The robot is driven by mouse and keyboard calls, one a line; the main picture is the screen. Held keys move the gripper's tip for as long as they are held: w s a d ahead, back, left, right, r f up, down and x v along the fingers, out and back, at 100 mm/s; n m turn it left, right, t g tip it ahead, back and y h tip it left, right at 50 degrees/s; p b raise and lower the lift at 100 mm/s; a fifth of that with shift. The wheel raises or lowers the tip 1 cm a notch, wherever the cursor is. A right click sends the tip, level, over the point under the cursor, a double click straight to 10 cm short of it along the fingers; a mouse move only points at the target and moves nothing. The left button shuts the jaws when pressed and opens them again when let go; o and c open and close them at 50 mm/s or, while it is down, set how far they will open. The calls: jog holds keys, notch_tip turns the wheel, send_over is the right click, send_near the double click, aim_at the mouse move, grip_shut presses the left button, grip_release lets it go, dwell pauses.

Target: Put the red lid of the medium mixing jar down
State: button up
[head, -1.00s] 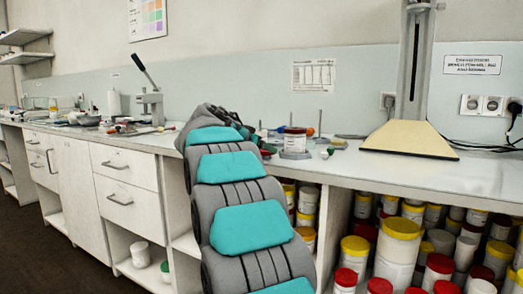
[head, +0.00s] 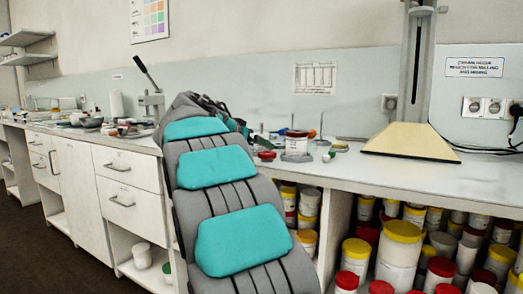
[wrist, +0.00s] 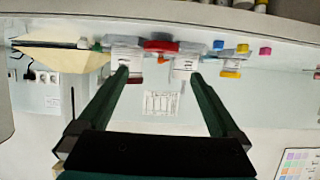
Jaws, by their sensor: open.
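A red lid (head: 266,156) lies on the white counter, just left of a white jar (head: 296,142) with a reddish top band. In the wrist view, which looks upside down, the red lid (wrist: 160,46) shows beyond and between my fingertips. White jars (wrist: 127,58) stand on both sides of it. My gripper (wrist: 160,74) is open, with nothing between its two dark green fingers. In the head view my arm largely hides the gripper. Which jar is the medium mixing jar I cannot tell.
A stand with a beige base (head: 411,141) and a tall column rises at the right. A lever press (head: 151,101) and bowls (head: 91,122) stand further left. The counter's front right is clear. Tubs (head: 402,245) fill the shelf below.

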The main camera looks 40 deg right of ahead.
jog(key=v, duration=0.6)
jog(key=s+a+f+n+g+y, duration=0.1)
jog(key=s+a+f+n+y, duration=0.1)
jog(key=s+a+f, duration=0.45)
jog(key=s+a+f+n+g+y, duration=0.1)
jog(key=s+f+n+y, duration=0.2)
jog(key=f, duration=0.6)
jog(key=s+a+f+n+g+y, duration=0.1)
jog(key=s+a+f+n+y, duration=0.1)
jog(key=s+a+f, duration=0.35)
jog(key=s+a+f+n+g+y, duration=0.1)
jog(key=s+a+f+n, duration=0.1)
jog(key=s+a+f, duration=0.3)
jog(key=s+a+f+n+g+y, duration=0.1)
jog(key=s+a+f, duration=0.4)
jog(key=s, duration=0.6)
jog(key=s+a+f+n+g+y, duration=0.1)
jog(key=s+a+f+n+y, duration=0.2)
jog(key=s+a+f, duration=0.2)
jog(key=s+f, duration=0.3)
jog(key=shift+s+f+n+g+b, duration=0.2)
jog(key=shift+n+g+b, duration=0.1)
jog(key=shift+g+b, duration=0.1)
